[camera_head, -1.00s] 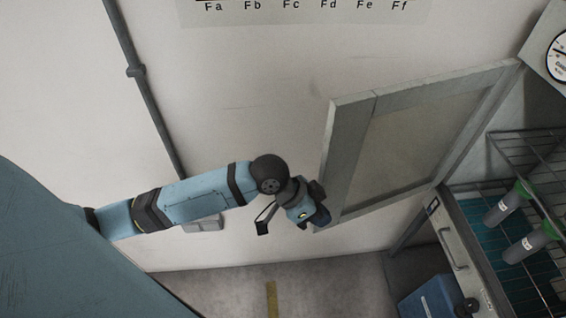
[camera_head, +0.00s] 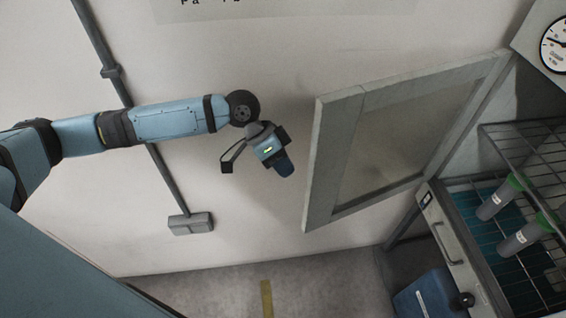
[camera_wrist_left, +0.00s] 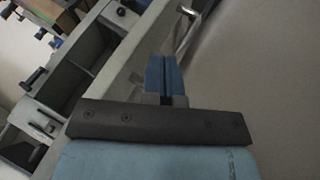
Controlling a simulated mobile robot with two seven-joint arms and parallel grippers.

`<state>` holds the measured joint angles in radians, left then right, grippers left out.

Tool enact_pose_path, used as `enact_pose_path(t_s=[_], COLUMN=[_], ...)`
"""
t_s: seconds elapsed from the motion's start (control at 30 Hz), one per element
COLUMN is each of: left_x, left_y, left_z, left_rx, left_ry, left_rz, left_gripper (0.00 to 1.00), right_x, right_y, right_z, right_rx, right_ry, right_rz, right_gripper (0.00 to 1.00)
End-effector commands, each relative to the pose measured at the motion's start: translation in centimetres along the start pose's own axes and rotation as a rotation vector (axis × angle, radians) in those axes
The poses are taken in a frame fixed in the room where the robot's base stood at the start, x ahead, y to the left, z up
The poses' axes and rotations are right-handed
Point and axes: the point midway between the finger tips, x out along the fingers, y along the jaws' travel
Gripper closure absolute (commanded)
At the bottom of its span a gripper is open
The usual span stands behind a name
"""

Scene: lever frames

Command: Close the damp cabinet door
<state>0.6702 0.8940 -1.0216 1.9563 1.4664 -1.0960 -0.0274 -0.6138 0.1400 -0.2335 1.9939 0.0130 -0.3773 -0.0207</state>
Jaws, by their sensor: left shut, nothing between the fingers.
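The damp cabinet door (camera_head: 322,160) is a grey frame with a glazed panel. In the head view it stands wide open, swung out to the left of the cabinet (camera_head: 445,240). My left gripper (camera_head: 285,168) is just left of the door's free edge, with a gap between them in the picture. In the left wrist view its blue fingers (camera_wrist_left: 164,75) are together with nothing between them, and a pale frame edge runs behind them. My right gripper is not in view.
Inside the cabinet are wire shelves (camera_head: 520,135) with green-capped cylinders (camera_head: 500,197). A blue container (camera_head: 425,295) stands below, near a drawer front with a handle. A gauge (camera_head: 558,42) is at the upper right. A conduit with a box (camera_head: 190,223) runs down the wall.

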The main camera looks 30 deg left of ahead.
Motion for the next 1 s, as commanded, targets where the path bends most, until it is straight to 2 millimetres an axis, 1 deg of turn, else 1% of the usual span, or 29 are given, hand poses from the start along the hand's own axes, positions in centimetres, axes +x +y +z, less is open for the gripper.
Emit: enact_pose_path(t_s=[0.03, 0.2, 0.3, 0.4, 0.53, 0.83, 1.0], left_x=[1.1, 4.1, 5.4, 6.2, 6.6, 6.6, 6.9], left_y=[0.1, 0.1, 0.1, 0.1, 0.1, 0.1, 0.5], left_z=[0.0, 0.0, 0.0, 0.0, 0.0, 0.0, -0.3], left_rx=[0.000, 0.000, 0.000, 0.001, 0.001, 0.001, -0.003], left_ry=[0.000, 0.000, -0.001, 0.001, 0.000, 0.000, 0.003], left_rz=[0.003, 0.002, 0.001, 0.001, 0.000, 0.000, -0.003], left_gripper=[1.00, 1.00, 1.00, 1.00, 1.00, 1.00, 1.00], right_x=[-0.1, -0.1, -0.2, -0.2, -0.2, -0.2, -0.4], right_y=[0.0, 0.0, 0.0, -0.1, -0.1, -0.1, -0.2], right_z=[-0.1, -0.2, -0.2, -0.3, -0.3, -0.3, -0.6], right_rx=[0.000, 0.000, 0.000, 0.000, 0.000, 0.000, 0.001], right_ry=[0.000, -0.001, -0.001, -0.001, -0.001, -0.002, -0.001], right_rz=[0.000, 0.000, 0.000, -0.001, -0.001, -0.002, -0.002], right_gripper=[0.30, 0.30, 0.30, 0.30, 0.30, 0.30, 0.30])
